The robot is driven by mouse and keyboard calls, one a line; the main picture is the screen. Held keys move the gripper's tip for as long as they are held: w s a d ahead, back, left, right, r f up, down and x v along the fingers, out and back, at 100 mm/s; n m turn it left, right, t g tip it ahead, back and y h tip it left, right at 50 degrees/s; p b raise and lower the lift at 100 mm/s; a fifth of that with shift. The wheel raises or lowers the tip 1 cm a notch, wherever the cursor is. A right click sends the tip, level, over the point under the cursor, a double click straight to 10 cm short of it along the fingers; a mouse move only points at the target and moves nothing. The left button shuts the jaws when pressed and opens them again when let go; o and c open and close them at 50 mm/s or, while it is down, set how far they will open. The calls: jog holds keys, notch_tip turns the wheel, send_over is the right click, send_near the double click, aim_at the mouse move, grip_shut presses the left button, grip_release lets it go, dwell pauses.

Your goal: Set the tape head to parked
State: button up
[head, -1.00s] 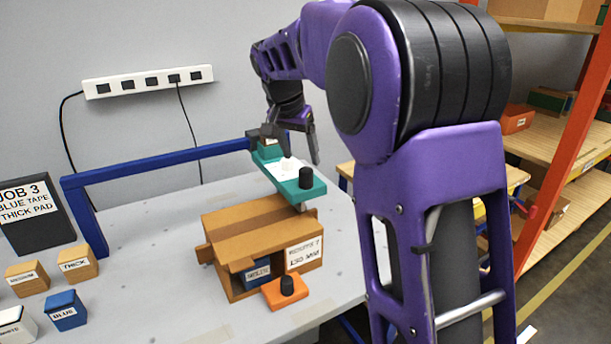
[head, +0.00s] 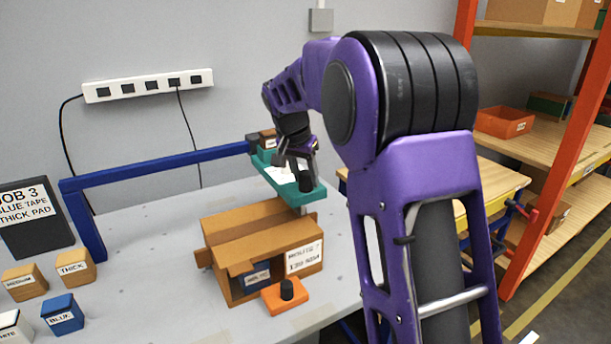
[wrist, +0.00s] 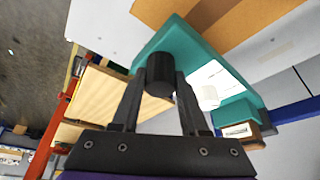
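A teal bar (head: 268,158) with a black knob (head: 306,180) and a white patch on top lies at the end of the blue rail (head: 160,168), above the brown box. No readable label names the tape head. My gripper (head: 298,174) is over the bar's near end. In the wrist view, my open fingers (wrist: 161,82) straddle the black knob (wrist: 160,76); I cannot tell whether they touch it. An orange block (head: 285,298) with its own black knob sits at the box's front.
A brown cardboard box (head: 240,228) stands on the grey table under the teal bar. Small labelled blocks, one of them blue (head: 62,314), and a dark job board (head: 34,214) are at the left. An orange-framed shelf (head: 545,190) stands at the right.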

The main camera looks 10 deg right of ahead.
grip_shut()
dwell(1.0)
